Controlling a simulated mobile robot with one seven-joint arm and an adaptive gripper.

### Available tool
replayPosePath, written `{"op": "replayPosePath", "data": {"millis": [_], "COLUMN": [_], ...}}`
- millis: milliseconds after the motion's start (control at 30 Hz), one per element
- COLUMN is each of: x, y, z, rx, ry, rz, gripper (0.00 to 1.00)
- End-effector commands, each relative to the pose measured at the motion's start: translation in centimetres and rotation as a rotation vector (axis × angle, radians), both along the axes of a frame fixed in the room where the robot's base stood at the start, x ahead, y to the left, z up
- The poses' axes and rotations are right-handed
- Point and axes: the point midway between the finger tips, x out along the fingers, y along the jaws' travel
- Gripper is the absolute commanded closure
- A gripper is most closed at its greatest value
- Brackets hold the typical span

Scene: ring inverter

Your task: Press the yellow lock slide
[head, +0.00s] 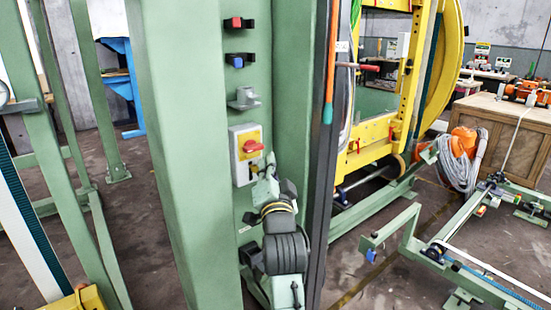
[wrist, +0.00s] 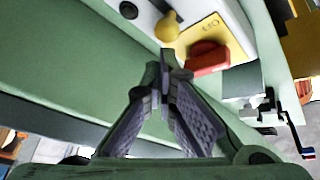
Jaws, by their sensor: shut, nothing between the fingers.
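The yellow lock slide (wrist: 168,26) shows in the wrist view as a rounded yellow knob on a white box, beside a red rotary handle (wrist: 206,58) on a yellow plate (wrist: 222,36). My gripper (wrist: 163,58) is shut and empty, its fingertips close to the slide's near end. I cannot tell whether they touch it. In the head view the red handle (head: 253,146) sits on the box (head: 239,172), which is mounted on a green column. My gripper (head: 267,170) is at the box's lower right, and the slide is hard to make out there.
Above the box on the column (head: 198,120) are a grey fitting (head: 244,98), a blue-black switch (head: 239,60) and a red-black switch (head: 238,23). A dark upright edge (head: 322,170) stands close to the right of my arm. Yellow machinery (head: 392,130) stands behind it.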

Motion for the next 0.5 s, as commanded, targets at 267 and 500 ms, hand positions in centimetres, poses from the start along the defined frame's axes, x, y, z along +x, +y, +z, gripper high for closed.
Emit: {"op": "replayPosePath", "data": {"millis": [267,500], "x": [-0.1,-0.1], "y": [0.1,0.2], "z": [-0.1,-2.0], "rx": [0.0,0.001], "ry": [-0.001,0.001], "rz": [0.001,0.002], "gripper": [1.0,1.0]}}
